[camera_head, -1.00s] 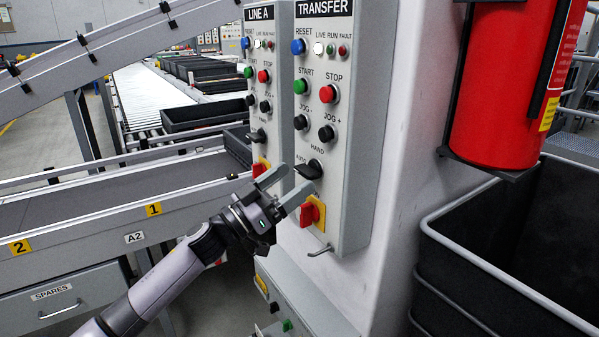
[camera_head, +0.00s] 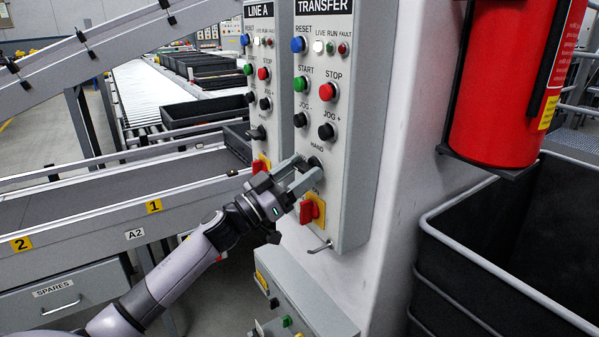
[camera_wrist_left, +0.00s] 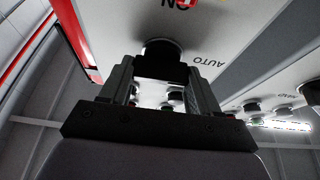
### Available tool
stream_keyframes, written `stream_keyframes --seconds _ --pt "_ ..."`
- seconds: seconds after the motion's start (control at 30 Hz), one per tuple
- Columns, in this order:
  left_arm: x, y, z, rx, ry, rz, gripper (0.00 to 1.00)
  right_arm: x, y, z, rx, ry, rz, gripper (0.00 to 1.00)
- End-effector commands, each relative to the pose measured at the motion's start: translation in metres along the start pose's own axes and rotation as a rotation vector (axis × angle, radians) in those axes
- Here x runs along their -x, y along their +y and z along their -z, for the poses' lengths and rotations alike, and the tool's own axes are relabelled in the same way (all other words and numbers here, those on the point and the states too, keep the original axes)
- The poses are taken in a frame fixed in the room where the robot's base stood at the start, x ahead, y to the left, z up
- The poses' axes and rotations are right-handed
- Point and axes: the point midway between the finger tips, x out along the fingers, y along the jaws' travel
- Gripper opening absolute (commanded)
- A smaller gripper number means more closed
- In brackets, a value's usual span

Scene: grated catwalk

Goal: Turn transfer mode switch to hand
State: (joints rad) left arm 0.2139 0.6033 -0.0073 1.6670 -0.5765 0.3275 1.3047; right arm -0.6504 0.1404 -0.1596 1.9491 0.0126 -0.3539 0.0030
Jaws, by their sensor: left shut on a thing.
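The TRANSFER panel (camera_head: 351,120) is a grey box with a white face. Its black mode switch (camera_head: 316,162) sits below the HAND label, largely covered by my left gripper (camera_head: 306,171). The gripper is shut on this switch. In the left wrist view, the black switch knob (camera_wrist_left: 162,52) lies between the finger ends, with the AUTO label beside it, upside down. Which way the switch points cannot be told. My right gripper is not in view.
A red rotary switch (camera_head: 307,211) on a yellow plate is just below the gripper. The LINE A panel (camera_head: 258,110) stands close on the left. A fire extinguisher (camera_head: 505,85) and black bin (camera_head: 480,250) are on the right.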

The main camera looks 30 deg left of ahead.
Motion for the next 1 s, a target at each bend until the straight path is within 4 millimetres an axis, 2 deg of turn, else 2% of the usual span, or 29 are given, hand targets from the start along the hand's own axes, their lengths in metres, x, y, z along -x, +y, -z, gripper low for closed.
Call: stream_keyframes --seconds 0.37,1.0 --pt "0.0001 -0.001 -0.0003 -0.13 -0.001 -0.053 0.31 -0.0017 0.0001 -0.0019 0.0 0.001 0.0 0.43" --pt "-0.0002 -0.0019 0.0009 -0.675 -0.001 -0.279 0.31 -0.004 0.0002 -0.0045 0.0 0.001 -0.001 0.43"
